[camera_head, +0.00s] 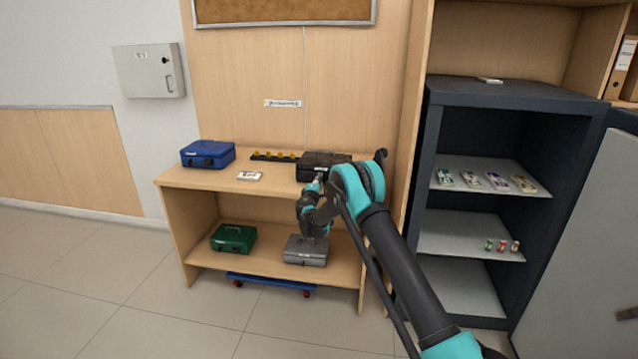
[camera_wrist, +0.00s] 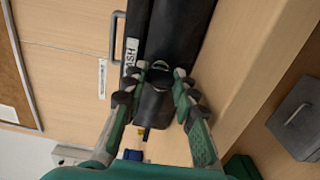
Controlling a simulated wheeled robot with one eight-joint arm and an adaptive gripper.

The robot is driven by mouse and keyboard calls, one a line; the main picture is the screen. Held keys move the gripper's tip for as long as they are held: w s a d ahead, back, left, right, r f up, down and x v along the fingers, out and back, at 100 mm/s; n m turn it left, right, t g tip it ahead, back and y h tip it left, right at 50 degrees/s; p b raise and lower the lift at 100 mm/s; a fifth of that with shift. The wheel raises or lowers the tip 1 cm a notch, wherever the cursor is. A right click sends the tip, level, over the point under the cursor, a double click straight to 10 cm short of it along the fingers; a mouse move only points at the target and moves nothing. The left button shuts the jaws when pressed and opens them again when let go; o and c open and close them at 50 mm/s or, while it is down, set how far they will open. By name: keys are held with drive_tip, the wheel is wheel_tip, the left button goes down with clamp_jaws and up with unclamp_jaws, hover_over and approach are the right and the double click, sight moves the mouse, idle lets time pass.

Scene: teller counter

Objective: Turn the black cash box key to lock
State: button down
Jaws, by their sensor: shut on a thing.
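The black cash box (camera_head: 318,160) stands on the top of the wooden counter at its right end, partly behind my arm. In the wrist view the black cash box (camera_wrist: 178,30) fills the upper middle, turned sideways, with a white label on its front. My gripper (camera_head: 317,181) is at the front face of the box. In the wrist view my gripper (camera_wrist: 158,76) has its two fingers on either side of the small dark key (camera_wrist: 159,66) and is shut on it. The key's exact turn angle cannot be told; the fingers partly hide the lock.
A blue cash box (camera_head: 208,154), a small white card (camera_head: 250,176) and a black strip with yellow pieces (camera_head: 275,156) share the counter top. A green box (camera_head: 233,238) and a grey box (camera_head: 306,250) sit on the lower shelf. A dark open cabinet (camera_head: 432,150) stands close at right.

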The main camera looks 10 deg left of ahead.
idle(0.3)
drive_tip(key=c, duration=1.2)
unclamp_jaws()
drive_tip(key=shift+m, duration=0.3)
